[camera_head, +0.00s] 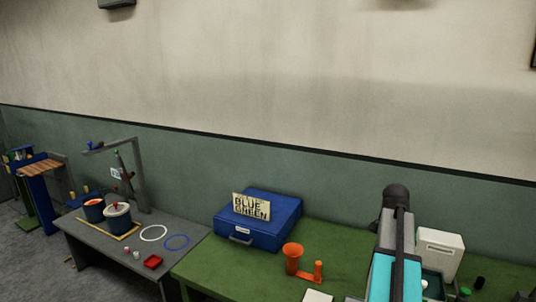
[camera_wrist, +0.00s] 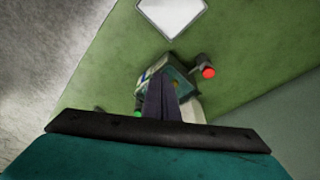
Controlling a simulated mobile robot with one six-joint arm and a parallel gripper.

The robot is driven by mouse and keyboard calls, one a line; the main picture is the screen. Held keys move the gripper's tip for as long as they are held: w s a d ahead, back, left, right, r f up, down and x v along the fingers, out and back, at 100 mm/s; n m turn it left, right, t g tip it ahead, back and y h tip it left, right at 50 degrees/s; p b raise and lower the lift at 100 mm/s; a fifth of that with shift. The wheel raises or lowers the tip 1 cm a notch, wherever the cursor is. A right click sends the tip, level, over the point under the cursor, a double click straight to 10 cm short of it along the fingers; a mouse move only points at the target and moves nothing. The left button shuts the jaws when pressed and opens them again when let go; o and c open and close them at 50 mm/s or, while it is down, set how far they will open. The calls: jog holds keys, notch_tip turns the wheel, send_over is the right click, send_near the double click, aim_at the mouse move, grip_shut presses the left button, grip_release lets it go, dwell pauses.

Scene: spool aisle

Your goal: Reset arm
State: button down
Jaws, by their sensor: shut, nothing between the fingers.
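My arm (camera_head: 395,262), teal and black, rises at the lower right of the head view in front of the green table. Its fingers cannot be made out in that view. In the wrist view my gripper (camera_wrist: 162,104) shows as two dark fingers pressed together, with nothing between them. The fingers point over a grey box-like object (camera_wrist: 152,75), which they partly cover. I cannot tell how high they are above it.
The green table (camera_head: 225,265) holds a blue case (camera_head: 265,225) with a "BLUE GREEN" sign (camera_head: 251,206), an orange funnel-shaped piece (camera_head: 293,256) and a white box (camera_head: 440,252).

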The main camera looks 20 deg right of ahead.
jog(key=w+a+f+n+y, duration=0.1)
jog(key=w+a+f+n, duration=0.55)
jog(key=a, duration=0.65)
jog(key=w+a+f+n, duration=0.4)
jog(key=w+a+f, duration=0.3)
jog(key=a+f, duration=0.4)
jog(key=s+a+f+n+y, duration=0.15)
jog(key=a+f+n, duration=0.4)
jog(key=a, duration=0.85)
jog(key=s+a+f+n, duration=0.2)
jog(key=a+f+n, duration=0.4)
jog(key=a, duration=0.8)
jog(key=s+f+m+g+b, duration=0.1)
jog(key=s+f+g+b, duration=0.4)
jog(key=s+f+b, duration=0.7)
jog(key=s+a+r+x, duration=0.1)
jog(key=s+x, duration=0.1)
jog(key=x, duration=2.2)
jog(key=shift+s+r+b, duration=0.3)
jog(key=shift+s, duration=0.05)
jog(key=shift+d, duration=0.2)
